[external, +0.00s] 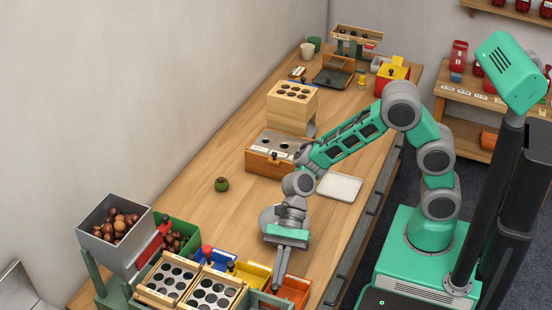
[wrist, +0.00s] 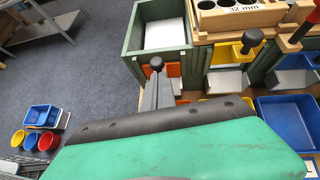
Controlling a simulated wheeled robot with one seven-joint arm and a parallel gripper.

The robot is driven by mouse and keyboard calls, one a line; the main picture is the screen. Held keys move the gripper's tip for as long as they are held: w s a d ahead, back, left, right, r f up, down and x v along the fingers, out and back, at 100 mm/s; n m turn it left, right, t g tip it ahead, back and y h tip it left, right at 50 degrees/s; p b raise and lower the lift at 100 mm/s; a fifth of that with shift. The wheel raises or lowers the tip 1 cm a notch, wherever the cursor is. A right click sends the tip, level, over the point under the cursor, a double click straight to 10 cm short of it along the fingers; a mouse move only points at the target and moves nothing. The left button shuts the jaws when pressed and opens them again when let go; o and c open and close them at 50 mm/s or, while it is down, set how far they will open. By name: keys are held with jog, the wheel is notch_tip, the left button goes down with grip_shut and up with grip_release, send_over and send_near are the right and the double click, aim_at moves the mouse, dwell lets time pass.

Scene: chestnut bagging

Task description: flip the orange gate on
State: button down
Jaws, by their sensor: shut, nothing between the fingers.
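The orange gate (wrist: 172,70) is a small panel low on the front of a green-walled bin (wrist: 137,64) in the wrist view. A dark round knob (wrist: 157,62) stands in front of it. My gripper (wrist: 158,76) is shut and empty, its fingertips right by that knob; I cannot tell whether they touch it. In the external view my gripper (external: 276,288) points down beside the orange tray (external: 294,290) at the bench's front end. The orange gate cannot be made out there, and its lower part is hidden by my fingers in the wrist view.
A yellow gate (wrist: 224,53) with a dark knob stands to the right in the wrist view, with a blue tray (wrist: 285,118) nearer. A sizing rack with holes (external: 212,291) and a hopper of chestnuts (external: 100,220) stand left of my gripper. The bench middle is fairly clear.

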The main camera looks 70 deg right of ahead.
aim_at(274, 288)
notch_tip(274, 288, up, 4)
jog(key=p, duration=0.4)
jog(key=shift+f, duration=0.3)
jog(key=w+d+r, duration=0.1)
jog(key=d+r, duration=0.1)
jog(key=d, duration=0.9)
jog(key=shift+w+d+r, duration=0.15)
jog(key=shift+w+r, duration=0.2)
jog(key=shift+w, duration=0.05)
